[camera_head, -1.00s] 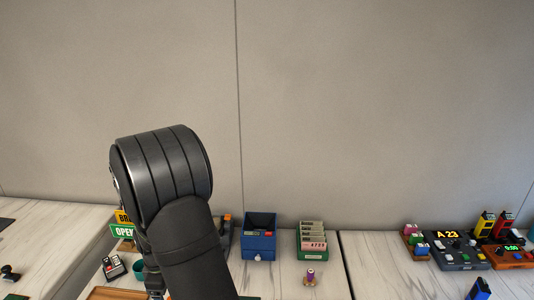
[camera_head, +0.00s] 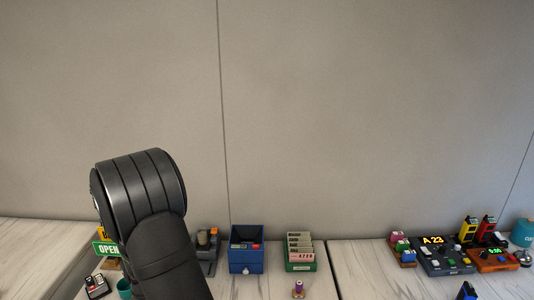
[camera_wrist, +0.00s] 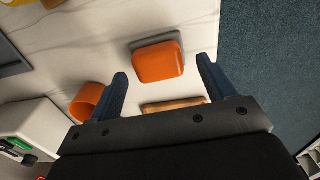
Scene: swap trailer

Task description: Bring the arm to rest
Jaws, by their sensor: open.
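My gripper (camera_wrist: 162,68) is open in the wrist view, its two dark blue fingers spread apart with nothing held between them. Beyond the fingers, an orange block-like thing (camera_wrist: 158,62) with a grey edge lies on the pale marbled counter (camera_wrist: 100,30). In the head view my dark arm rises at the lower left, its bulky joint against the wall. The gripper itself does not show in the head view.
A blue box (camera_head: 246,262), a green card holder (camera_head: 300,266) and a small purple-topped piece (camera_head: 298,288) stand right of my arm. A green OPEN sign (camera_head: 106,247) is partly behind it. Devices including an "A 23" display (camera_head: 433,240) crowd the right.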

